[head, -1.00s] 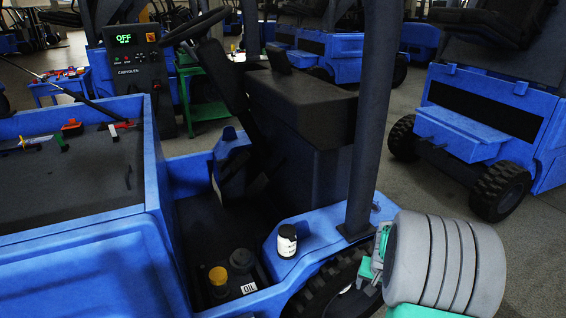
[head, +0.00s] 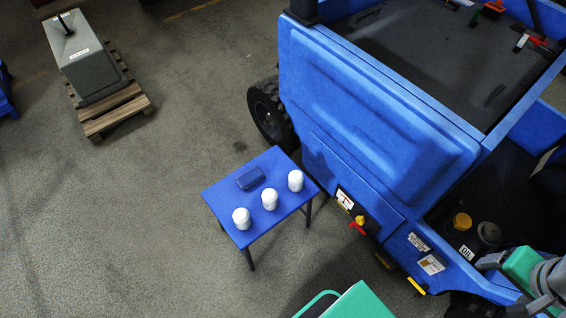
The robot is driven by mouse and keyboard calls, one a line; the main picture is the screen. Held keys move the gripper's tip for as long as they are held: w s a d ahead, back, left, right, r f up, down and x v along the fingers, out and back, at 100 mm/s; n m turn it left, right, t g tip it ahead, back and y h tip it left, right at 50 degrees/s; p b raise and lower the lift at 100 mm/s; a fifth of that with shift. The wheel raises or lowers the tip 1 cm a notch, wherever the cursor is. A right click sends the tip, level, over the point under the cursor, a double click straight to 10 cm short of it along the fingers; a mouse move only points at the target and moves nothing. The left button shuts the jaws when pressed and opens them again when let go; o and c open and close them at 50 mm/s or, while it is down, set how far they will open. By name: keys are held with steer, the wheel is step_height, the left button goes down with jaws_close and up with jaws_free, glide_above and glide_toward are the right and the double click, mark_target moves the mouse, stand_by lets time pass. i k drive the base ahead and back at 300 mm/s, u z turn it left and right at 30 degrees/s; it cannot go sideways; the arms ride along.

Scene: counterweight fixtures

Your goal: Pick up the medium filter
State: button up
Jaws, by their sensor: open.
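Three white cylindrical filters stand upright on a small blue table. One is at the left front (head: 241,218), one in the middle (head: 270,199) and one at the right back (head: 295,180). They look close in size, and I cannot read any label, so I cannot tell for certain which is the medium filter. My gripper (head: 512,284), green and grey, is open at the lower right edge, partly cut off by the frame. It is over the blue vehicle's side, well right of the table and apart from the filters.
A grey block (head: 97,67) sits on a wooden pallet (head: 118,110).

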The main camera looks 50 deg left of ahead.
mark_target(270, 196)
steer(key=u, duration=2.5)
steer(key=k, duration=0.15)
steer(key=z, duration=0.35)
steer(key=i, duration=0.9)
steer(key=u, duration=1.85)
